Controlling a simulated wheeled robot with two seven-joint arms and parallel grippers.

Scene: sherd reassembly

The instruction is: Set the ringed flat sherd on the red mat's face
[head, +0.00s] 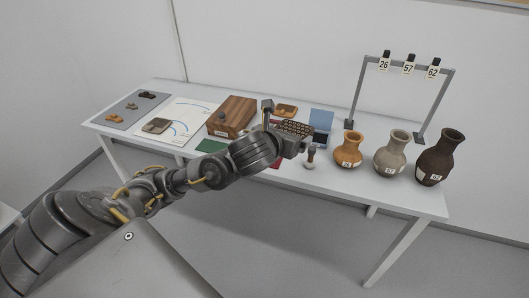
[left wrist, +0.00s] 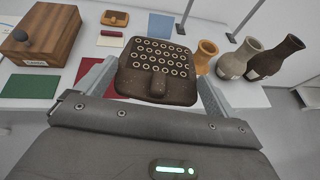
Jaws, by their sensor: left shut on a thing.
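The ringed flat sherd (left wrist: 155,62) is a dark brown plate with rows of pale rings and a knob on its near edge. My left gripper (left wrist: 157,80) is shut on it, one finger at each side. In the head view the sherd (head: 297,127) shows at the end of my left gripper (head: 287,140), seemingly held above the table. The red mat (left wrist: 86,72) lies below, mostly hidden by the gripper and sherd; only a sliver of the mat (head: 275,164) shows in the head view. My right gripper is out of view.
A green mat (head: 211,145) and a wooden block (head: 232,115) lie to the left. Several vases, including an orange one (head: 348,151), stand at the right. A small stamp-like tool (head: 310,158) stands close by. A frame with number tags (head: 409,67) rises at the back.

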